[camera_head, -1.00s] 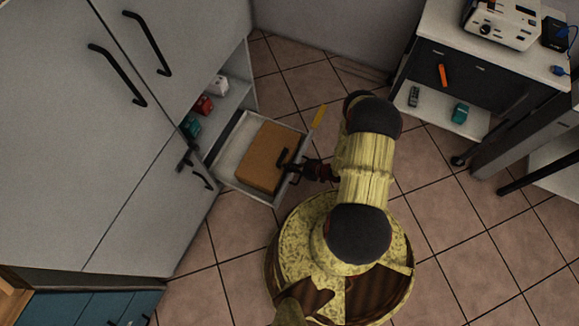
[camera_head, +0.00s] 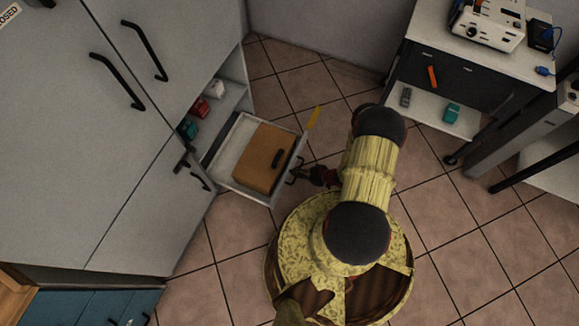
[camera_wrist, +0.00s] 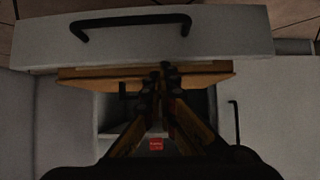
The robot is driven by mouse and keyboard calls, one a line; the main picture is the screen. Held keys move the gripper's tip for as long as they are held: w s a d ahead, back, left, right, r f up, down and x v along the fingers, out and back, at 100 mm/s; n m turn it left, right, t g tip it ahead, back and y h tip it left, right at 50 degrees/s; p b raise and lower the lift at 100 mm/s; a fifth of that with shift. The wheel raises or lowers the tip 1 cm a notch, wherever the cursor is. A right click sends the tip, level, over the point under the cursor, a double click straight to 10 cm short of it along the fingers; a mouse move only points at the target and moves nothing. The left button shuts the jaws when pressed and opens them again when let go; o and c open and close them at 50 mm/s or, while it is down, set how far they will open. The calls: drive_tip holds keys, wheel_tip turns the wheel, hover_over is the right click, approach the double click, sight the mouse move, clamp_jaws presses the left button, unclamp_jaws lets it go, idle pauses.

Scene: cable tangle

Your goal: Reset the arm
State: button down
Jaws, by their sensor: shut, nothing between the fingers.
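My gripper (camera_wrist: 165,72) is shut and empty. In the wrist view its dark fingertips are close together, in front of the brown case. In the head view my gripper (camera_head: 312,175) is small and dark, by the front of the open drawer (camera_head: 230,136). Whether it touches the drawer cannot be told. The brown case (camera_head: 258,150) lies in the drawer, with a dark handle on it. The case also shows in the wrist view (camera_wrist: 95,74), beside the drawer front with its black bar handle (camera_wrist: 135,20).
The grey cabinet (camera_head: 75,150) with black handles stands at left; small red and teal items (camera_head: 199,107) sit on its open shelf. Tiled floor (camera_head: 440,200) is clear right of my base.

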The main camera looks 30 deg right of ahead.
drive_tip(key=shift+s+d+f, duration=0.55)
drive_tip(key=shift+s+f, duration=0.25)
drive_tip(key=shift+s, duration=0.05)
